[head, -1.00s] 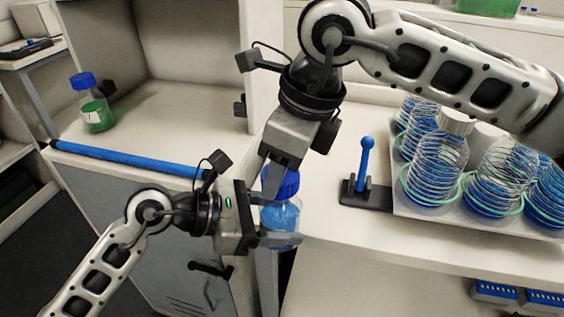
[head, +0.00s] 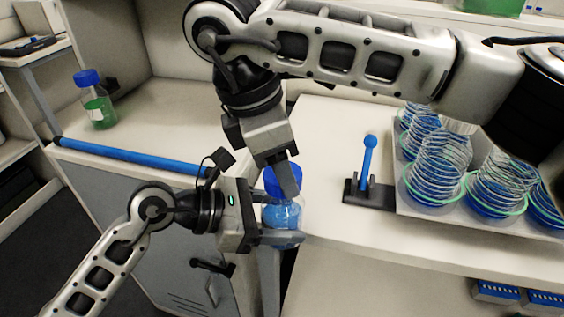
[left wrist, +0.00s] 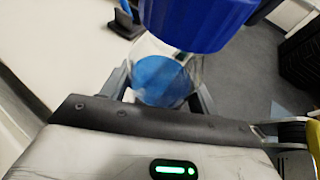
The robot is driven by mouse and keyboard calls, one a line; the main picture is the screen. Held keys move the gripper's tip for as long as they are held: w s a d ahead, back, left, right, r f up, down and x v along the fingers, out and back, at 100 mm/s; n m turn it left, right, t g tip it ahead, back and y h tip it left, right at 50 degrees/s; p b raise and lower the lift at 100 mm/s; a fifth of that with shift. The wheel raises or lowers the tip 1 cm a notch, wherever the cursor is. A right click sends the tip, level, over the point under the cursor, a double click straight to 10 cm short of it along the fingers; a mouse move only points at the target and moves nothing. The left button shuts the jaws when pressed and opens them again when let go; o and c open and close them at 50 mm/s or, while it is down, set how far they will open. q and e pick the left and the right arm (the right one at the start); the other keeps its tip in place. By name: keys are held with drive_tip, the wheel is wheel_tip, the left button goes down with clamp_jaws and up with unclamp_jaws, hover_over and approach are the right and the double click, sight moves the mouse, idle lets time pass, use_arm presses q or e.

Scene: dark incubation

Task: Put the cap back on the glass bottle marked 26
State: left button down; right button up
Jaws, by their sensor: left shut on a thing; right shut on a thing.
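A glass bottle (head: 283,214) with blue liquid is upright in my left gripper (head: 280,238), whose fingers are shut around its body. A blue cap (head: 270,178) is at the bottle's top, and my right gripper (head: 288,182) is shut on it from above. In the left wrist view, the cap (left wrist: 198,20) covers the neck area, and the bottle (left wrist: 162,78) shows below it between the left fingers. Whether the cap sits on the neck or just above it I cannot tell. No number is readable on this bottle.
A bottle of green liquid with a blue cap (head: 98,104) stands on the left bench behind a blue bar (head: 130,156). On the right bench are a shaker tray (head: 410,232) with spring-held flasks and a blue lever (head: 368,160). Bench surface between is clear.

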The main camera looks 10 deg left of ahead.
drive_tip(key=m, duration=0.3)
drive_tip(key=shift+g, duration=0.4)
drive_tip(key=o, duration=0.9)
drive_tip(key=shift+o, duration=0.2)
drive_tip(key=shift+r, duration=2.3)
drive_tip(key=shift+c, duration=0.4)
